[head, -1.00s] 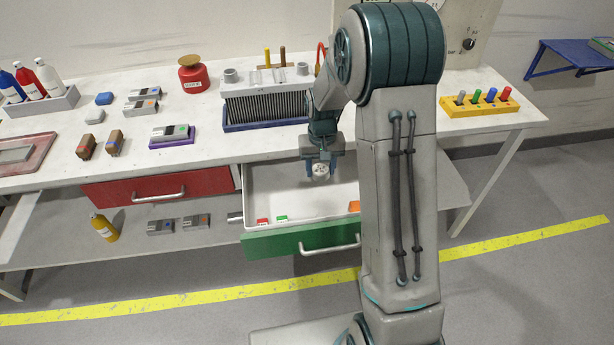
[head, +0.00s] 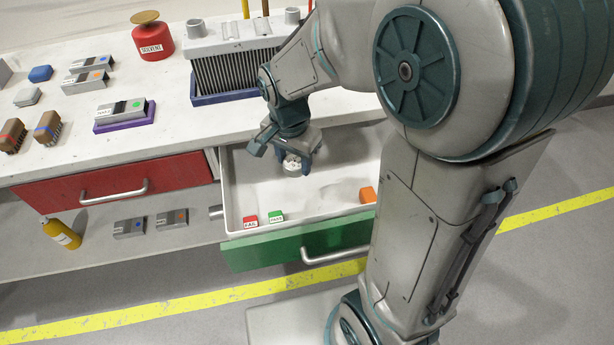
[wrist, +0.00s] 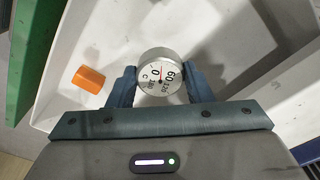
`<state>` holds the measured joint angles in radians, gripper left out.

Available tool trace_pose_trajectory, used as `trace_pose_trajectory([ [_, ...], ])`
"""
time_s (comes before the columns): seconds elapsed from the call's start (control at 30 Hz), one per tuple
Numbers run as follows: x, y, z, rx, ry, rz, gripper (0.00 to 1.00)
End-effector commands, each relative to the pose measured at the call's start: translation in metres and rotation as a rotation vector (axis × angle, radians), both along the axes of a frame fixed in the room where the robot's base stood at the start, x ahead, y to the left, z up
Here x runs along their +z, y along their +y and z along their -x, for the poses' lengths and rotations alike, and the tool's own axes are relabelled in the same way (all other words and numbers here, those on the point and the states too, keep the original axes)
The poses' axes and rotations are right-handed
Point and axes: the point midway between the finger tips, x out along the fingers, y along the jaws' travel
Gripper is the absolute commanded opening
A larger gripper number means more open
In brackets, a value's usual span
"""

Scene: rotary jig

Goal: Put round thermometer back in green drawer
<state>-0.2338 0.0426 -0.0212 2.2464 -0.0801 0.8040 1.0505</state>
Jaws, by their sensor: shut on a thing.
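The round thermometer (wrist: 160,80) is a small silver disc with a white dial, seen face-on in the wrist view. My gripper (wrist: 161,88) is shut on it, one finger on each side of its rim. In the head view, my gripper (head: 292,168) holds the thermometer (head: 292,166) over the inside of the green drawer (head: 290,245), towards its back. The drawer is pulled open and has a white interior. I cannot tell whether the thermometer touches the drawer floor.
The drawer's middle is bare. A shut red drawer (head: 110,185) is to the left, with the tabletop (head: 170,125) above.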

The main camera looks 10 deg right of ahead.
Motion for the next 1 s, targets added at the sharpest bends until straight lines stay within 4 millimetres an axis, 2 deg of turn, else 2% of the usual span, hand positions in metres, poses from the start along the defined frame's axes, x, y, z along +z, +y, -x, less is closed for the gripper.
trace_pose_trajectory([
  [0.03,-0.018,0.0,0.001,0.002,0.007,0.002,0.18],
  [0.2,-0.064,0.0,0.001,0.002,0.008,0.002,0.18],
  [0.4,-0.101,-0.001,0.0,0.0,0.004,0.001,0.18],
  [0.57,-0.109,-0.003,-0.002,-0.002,0.001,0.001,0.18],
  [0.8,-0.108,-0.034,-0.026,-0.007,0.0,0.0,0.18],
  [0.9,-0.119,-0.033,-0.025,0.0,0.003,0.0,0.18],
  [1.0,-0.12,-0.033,-0.026,0.0,0.0,0.0,0.18],
])
